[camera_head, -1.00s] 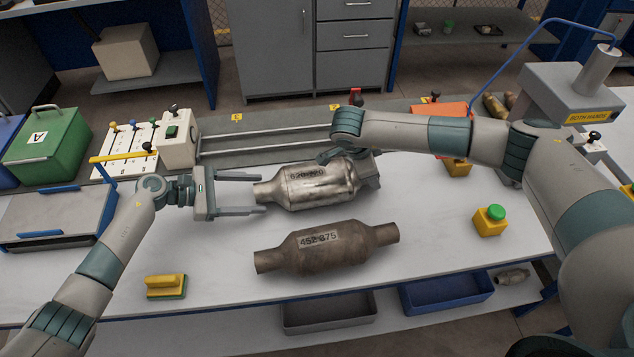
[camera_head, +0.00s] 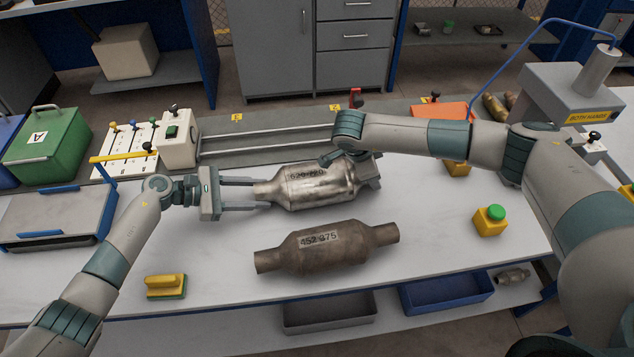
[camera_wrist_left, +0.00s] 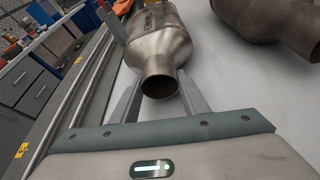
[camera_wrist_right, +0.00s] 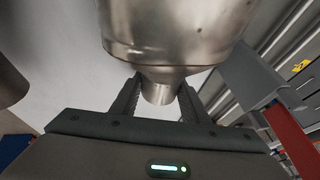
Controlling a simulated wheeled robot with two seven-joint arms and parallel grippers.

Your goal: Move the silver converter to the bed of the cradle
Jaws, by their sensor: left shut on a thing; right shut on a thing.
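The silver converter (camera_head: 318,187), a shiny canister with a dark number on its label, lies lengthwise over the white table, at or just above its top. My left gripper (camera_head: 254,194) is shut on its left pipe end; the left wrist view shows that pipe end (camera_wrist_left: 160,85) between the fingers. My right gripper (camera_head: 368,170) is shut on its right end, partly hidden by my arm; the right wrist view shows that neck (camera_wrist_right: 158,92) between the fingers. A low grey platform with blue bars (camera_head: 55,216) stands at the left; I cannot tell whether it is the cradle.
A brown converter (camera_head: 325,250) lies just in front. Behind are a railed grey bed (camera_head: 265,142), a lever panel (camera_head: 125,145) and a green box (camera_head: 48,147).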

